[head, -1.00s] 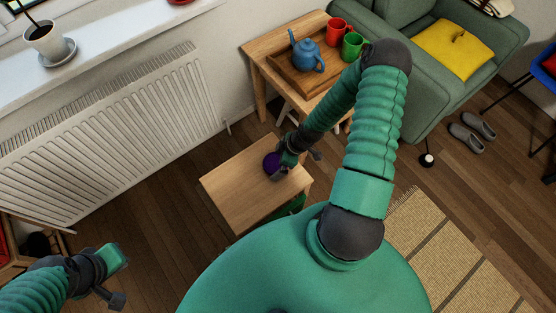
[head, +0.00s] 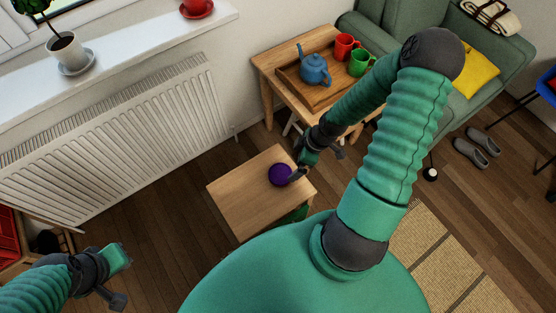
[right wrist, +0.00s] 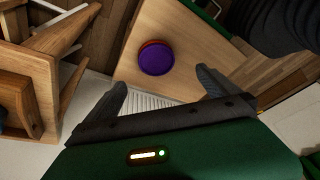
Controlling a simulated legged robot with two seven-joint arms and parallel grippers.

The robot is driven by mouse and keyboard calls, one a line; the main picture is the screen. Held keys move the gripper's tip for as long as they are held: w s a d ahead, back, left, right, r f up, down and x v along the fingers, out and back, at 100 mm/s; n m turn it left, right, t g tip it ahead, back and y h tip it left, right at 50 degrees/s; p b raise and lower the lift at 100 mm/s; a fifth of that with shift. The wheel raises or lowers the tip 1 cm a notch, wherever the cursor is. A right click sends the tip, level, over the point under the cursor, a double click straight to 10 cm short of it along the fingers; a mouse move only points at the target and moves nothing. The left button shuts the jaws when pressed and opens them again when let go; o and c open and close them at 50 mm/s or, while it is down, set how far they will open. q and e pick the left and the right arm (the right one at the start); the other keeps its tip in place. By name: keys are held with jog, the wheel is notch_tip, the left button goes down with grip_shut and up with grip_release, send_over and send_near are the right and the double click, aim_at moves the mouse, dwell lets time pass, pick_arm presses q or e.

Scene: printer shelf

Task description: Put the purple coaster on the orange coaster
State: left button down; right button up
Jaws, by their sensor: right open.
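The purple coaster (head: 279,175) lies on the small wooden table (head: 243,200). In the right wrist view the purple coaster (right wrist: 156,60) rests on top of the orange coaster (right wrist: 151,43), of which only a thin rim shows. My right gripper (head: 299,171) is just above and beside the coasters. In the right wrist view its two fingers (right wrist: 162,88) are spread wide and empty, apart from the coasters.
A side table (head: 262,77) behind carries a wooden tray (head: 288,76) with a blue teapot (head: 315,68), a red mug (head: 345,45) and a green mug (head: 359,63). A radiator (head: 110,135) stands along the wall. The front left of the small table is clear.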

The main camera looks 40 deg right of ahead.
jog(key=w+a+r+m+h, duration=0.1)
jog(key=a+r+m, duration=0.6)
jog(key=a+r, duration=0.8)
jog(key=shift+a+r+h, duration=0.15)
jog(key=shift+r+h, duration=0.65)
jog(key=shift+r, duration=0.15)
